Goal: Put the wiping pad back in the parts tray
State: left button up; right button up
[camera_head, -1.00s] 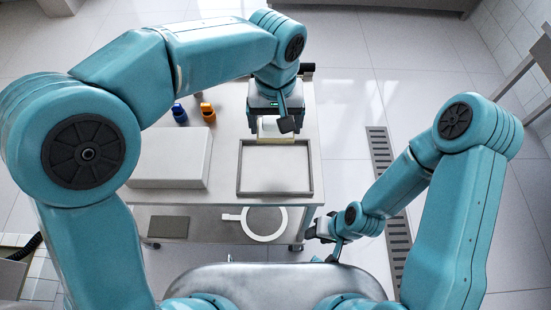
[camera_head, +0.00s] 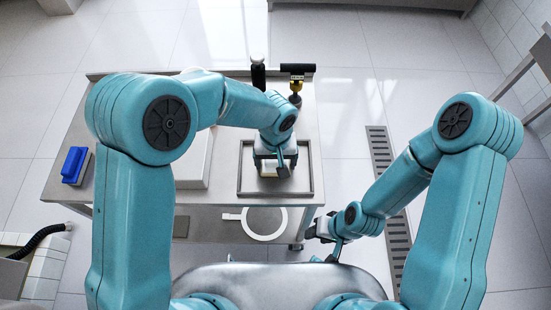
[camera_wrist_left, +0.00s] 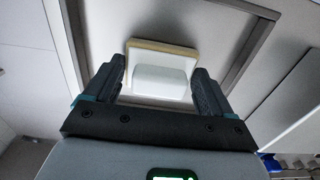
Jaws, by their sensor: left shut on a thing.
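The parts tray (camera_head: 262,193) is a shallow grey-rimmed frame on the right part of the table. My left gripper (camera_head: 276,171) is over the inside of the tray, pointing down, shut on the wiping pad (camera_head: 267,171). In the left wrist view, the pad (camera_wrist_left: 160,79) is a pale slab with a yellowish edge and a white raised grip between the fingers. The tray rim (camera_wrist_left: 252,62) shows around and beyond it. I cannot tell whether the pad touches the tray floor. My right gripper (camera_head: 326,230) hangs low right of the table; its fingers are unclear.
A white box (camera_head: 190,175) stands left of the tray, partly behind my left arm. A blue block-like object (camera_head: 73,165) is at the table's left. A black bottle (camera_head: 258,72) and a black-headed tool (camera_head: 297,70) are at the back. A white ring (camera_head: 264,237) lies on the lower shelf.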

aim_at(276, 161)
pick_arm(q)
jog(key=shift+f, duration=0.1)
jog(key=o, duration=1.6)
jog(key=shift+c, duration=0.2)
jog(key=shift+r, duration=0.4)
notch_tip(276, 161, up, 12)
jog(key=shift+f, duration=0.2)
jog(key=shift+s, duration=0.15)
